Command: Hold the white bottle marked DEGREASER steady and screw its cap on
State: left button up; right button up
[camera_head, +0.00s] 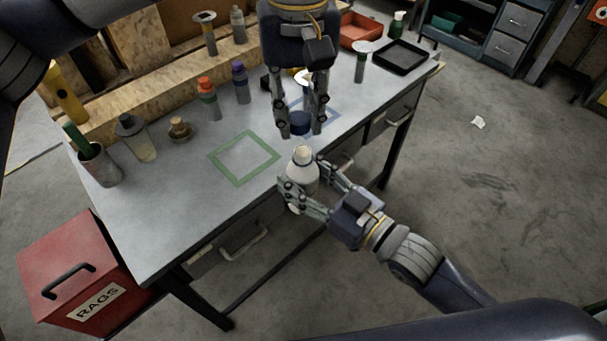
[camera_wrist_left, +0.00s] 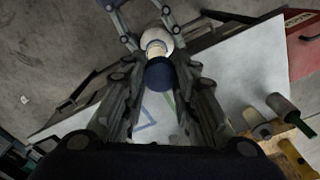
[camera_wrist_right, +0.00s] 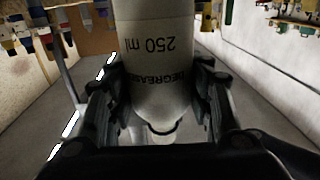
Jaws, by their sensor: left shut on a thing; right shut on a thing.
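The white bottle (camera_head: 301,168) is held in my right gripper (camera_head: 304,196) at the table's front edge. Its neck is uncovered and points up. In the right wrist view the bottle (camera_wrist_right: 155,60) shows "250 ml" and DEGREASER lettering between the fingers. My left gripper (camera_head: 301,128) points down above the bottle, shut on a dark blue cap (camera_head: 300,121). The cap is above the bottle's mouth and apart from it in the head view. In the left wrist view the cap (camera_wrist_left: 160,74) is between the fingers, with the bottle neck (camera_wrist_left: 156,47) just beyond it.
The table (camera_head: 185,205) bears a green square outline (camera_head: 243,181) and a blue one, partly hidden by my left gripper. Orange-capped (camera_head: 208,98) and purple-capped (camera_head: 241,82) bottles stand behind. A red RAGS bin (camera_head: 75,270) stands at the left. The front left of the table is clear.

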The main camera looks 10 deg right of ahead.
aim_at(302, 151)
pick_arm(q)
jog(key=shift+d+r, duration=0.2)
jog(key=shift+f, duration=0.1)
jog(key=shift+f, duration=1.9)
jog(key=shift+f, duration=0.9)
jog(key=shift+f, duration=0.55)
